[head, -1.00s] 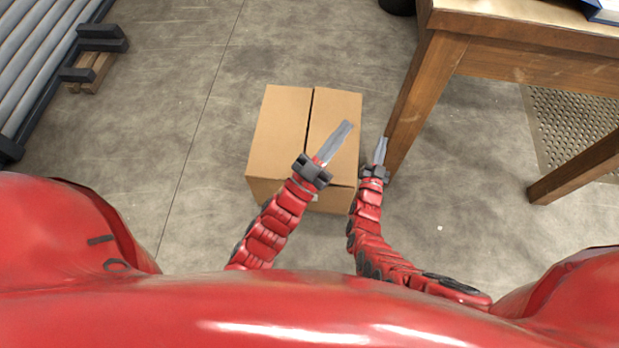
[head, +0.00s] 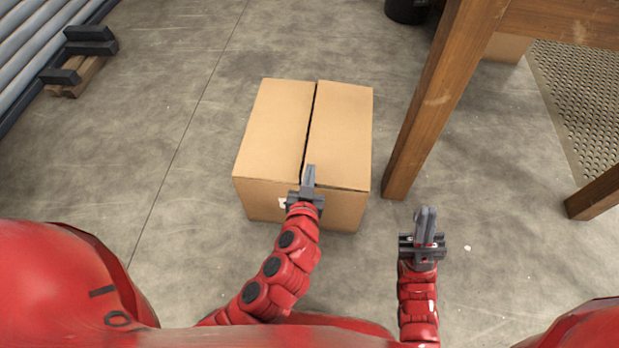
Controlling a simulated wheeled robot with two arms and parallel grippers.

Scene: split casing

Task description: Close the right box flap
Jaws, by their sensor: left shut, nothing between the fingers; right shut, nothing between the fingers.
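A brown cardboard box (head: 262,193) stands on the floor ahead of me. Its left flap (head: 275,125) and right flap (head: 341,135) both lie flat across the top, with a narrow dark gap between them. My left gripper (head: 309,172) is shut and empty, in front of the box's near side, and its tip overlaps the near end of the gap in the picture. I cannot tell whether it touches the box. My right gripper (head: 427,215) is shut and empty, to the right of the box and apart from it.
A wooden table with a thick leg (head: 432,110) stands to the right of the box. A perforated mat (head: 590,110) lies beneath it. A black bin (head: 407,10) is at the back. A wooden block with dark bars (head: 80,70) lies far left. Floor left of the box is clear.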

